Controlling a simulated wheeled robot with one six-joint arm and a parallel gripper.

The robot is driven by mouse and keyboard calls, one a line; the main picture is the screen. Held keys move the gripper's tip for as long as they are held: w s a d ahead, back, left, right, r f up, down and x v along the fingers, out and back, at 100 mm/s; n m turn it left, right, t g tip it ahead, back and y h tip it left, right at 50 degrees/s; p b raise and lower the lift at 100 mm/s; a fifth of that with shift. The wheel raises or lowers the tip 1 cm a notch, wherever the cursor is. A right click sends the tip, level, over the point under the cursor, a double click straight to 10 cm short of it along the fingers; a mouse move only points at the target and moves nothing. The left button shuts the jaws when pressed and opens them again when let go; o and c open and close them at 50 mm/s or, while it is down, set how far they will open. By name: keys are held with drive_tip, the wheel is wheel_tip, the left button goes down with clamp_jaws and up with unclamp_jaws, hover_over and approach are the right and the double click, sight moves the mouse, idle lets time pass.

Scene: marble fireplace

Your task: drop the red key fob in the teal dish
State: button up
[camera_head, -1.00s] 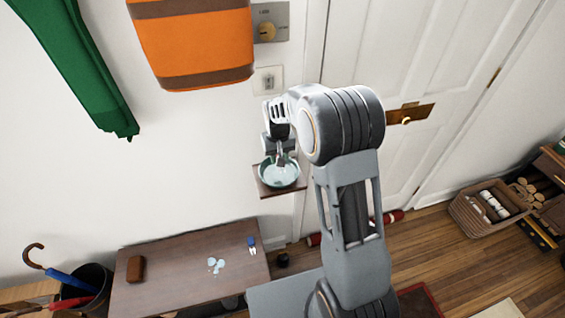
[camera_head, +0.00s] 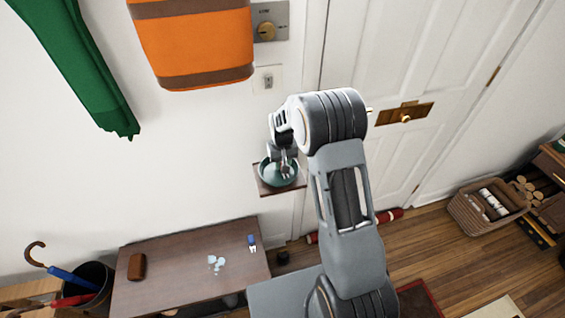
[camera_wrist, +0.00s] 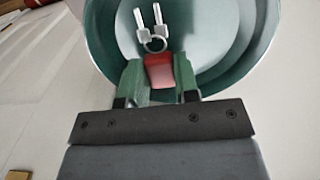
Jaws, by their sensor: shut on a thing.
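The teal dish (camera_head: 267,179) sits on a small brown wall shelf in the head view; its curved inside (camera_wrist: 228,40) fills much of the top of the wrist view. My gripper (camera_wrist: 158,78) is shut on the red key fob (camera_wrist: 159,68), which sits between its green fingertips. A metal ring and two silver keys (camera_wrist: 152,28) hang off the fob, seen against the dish's interior. In the head view my gripper (camera_head: 285,171) is at the dish, over its opening. The fob is too small to make out there. I cannot tell whether the keys touch the dish.
The small shelf (camera_head: 295,184) is on the wall beside the white door (camera_head: 385,60). Below it, a brown table (camera_head: 160,290) holds a brown case (camera_head: 136,267), pale pieces (camera_head: 215,263) and a blue item (camera_head: 252,243). An orange bag (camera_head: 190,45) hangs above left.

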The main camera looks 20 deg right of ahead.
drive_tip(key=shift+f, duration=0.15)
drive_tip(key=o, duration=0.6)
wheel_tip(320, 180, up, 12)
drive_tip(key=s+r+t, duration=0.2)
drive_tip(key=s+r, duration=0.6)
drive_tip(key=s, duration=0.4)
drive_tip(key=shift+t, duration=0.9)
drive_tip(key=s, duration=0.8)
drive_tip(key=s+f, duration=0.1)
drive_tip(key=s, duration=0.2)
drive_tip(key=shift+s+a, duration=0.1)
drive_tip(key=shift+s, duration=0.3)
